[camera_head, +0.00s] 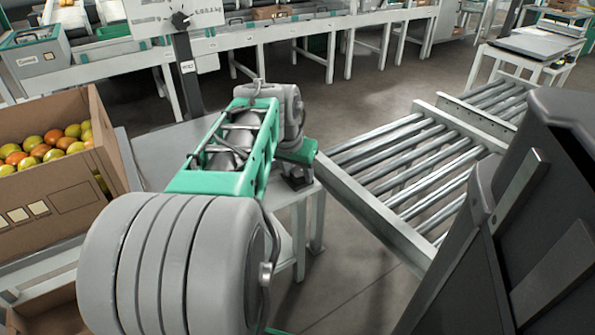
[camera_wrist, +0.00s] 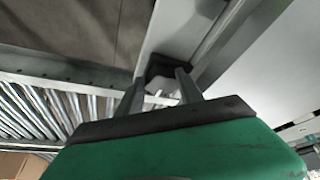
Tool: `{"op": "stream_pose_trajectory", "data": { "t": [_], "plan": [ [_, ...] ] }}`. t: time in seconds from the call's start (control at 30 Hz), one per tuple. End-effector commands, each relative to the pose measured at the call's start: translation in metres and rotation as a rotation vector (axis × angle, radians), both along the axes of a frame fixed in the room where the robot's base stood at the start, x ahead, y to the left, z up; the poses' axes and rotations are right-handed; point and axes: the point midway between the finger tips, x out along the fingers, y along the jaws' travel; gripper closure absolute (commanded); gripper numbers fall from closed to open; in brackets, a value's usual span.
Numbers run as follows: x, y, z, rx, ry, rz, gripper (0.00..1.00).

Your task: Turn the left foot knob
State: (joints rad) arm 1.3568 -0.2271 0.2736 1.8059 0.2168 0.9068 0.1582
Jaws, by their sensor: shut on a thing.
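A small dark knob-like piece (camera_head: 296,181) sits at the right end of the grey table top (camera_head: 165,150) in the head view. My gripper (camera_head: 297,158) comes down over it from the green end of my arm, which hides part of it. In the wrist view, the two grey fingers of my gripper (camera_wrist: 160,88) reach to a dark piece (camera_wrist: 168,70) beside a pale surface, and are shut on it. Its turn angle cannot be read.
A roller conveyor (camera_head: 405,165) lies to the right of the table. A sorting line (camera_head: 270,35) runs along the back. A post with a display panel (camera_head: 175,18) rises behind my arm. Bare floor shows beyond the table.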

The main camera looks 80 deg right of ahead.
Motion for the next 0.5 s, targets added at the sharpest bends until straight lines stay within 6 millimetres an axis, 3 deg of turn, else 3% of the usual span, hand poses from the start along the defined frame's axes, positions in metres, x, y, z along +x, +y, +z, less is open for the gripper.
{"op": "stream_pose_trajectory", "data": {
  "t": [0.5],
  "plan": [
    [-0.0024,0.0006,0.0016,0.002,0.0,0.09,0.97]
  ]
}}
